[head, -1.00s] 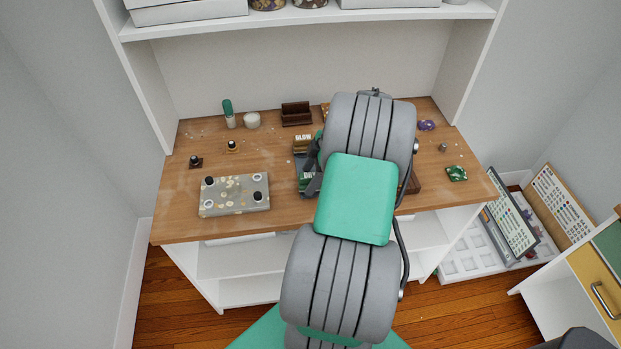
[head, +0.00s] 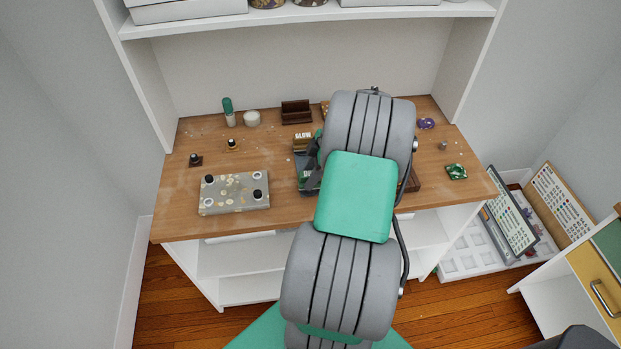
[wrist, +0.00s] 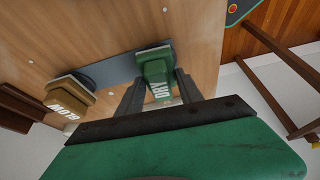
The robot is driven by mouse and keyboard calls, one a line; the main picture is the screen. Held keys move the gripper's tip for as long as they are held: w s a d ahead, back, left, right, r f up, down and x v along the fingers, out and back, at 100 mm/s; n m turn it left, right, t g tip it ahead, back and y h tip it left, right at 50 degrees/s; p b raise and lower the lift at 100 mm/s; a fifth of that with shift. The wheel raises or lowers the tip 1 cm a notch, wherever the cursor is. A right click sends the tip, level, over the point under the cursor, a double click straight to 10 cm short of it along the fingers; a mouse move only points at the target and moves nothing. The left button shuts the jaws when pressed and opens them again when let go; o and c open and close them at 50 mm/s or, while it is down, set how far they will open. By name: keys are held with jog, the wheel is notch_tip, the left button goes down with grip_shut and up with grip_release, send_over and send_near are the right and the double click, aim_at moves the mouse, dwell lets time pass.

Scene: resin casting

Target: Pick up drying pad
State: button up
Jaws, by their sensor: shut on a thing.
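The drying pad (wrist: 155,72) is a green block marked DRY in the wrist view, at the end of a blue-grey tray (wrist: 115,70). My gripper (wrist: 158,92) is shut on it, one dark finger on each side. I cannot tell whether the pad is clear of the tray. In the head view my gripper (head: 311,172) is at the front middle of the wooden bench, mostly behind my arm, and the pad is largely hidden. A brown pad (wrist: 72,103), its lettering partly readable, sits at the tray's other end; it also shows in the head view (head: 303,138).
A speckled slab with knobs (head: 234,193) lies left on the bench (head: 280,215). A green-handled tool (head: 228,112), a white jar (head: 252,118) and a brown holder (head: 296,112) stand at the back. A green piece (head: 456,172) lies right. The shelf (head: 310,22) overhangs behind.

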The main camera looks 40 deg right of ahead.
aim_at(306, 174)
jog(key=shift+r, duration=0.15)
jog(key=shift+c, duration=0.4)
jog(key=shift+r, duration=0.25)
notch_tip(306, 174, up, 3)
jog(key=shift+s+f+b, duration=0.1)
jog(key=shift+s+b, duration=0.05)
jog(key=shift+b, duration=0.4)
jog(key=s+a+r+b, duration=0.1)
jog(key=s+a+r, duration=0.6)
jog(key=s+r, duration=0.2)
jog(key=shift+s+a+r+b, duration=0.3)
jog(key=shift+s+a, duration=0.1)
jog(key=shift+s, duration=0.8)
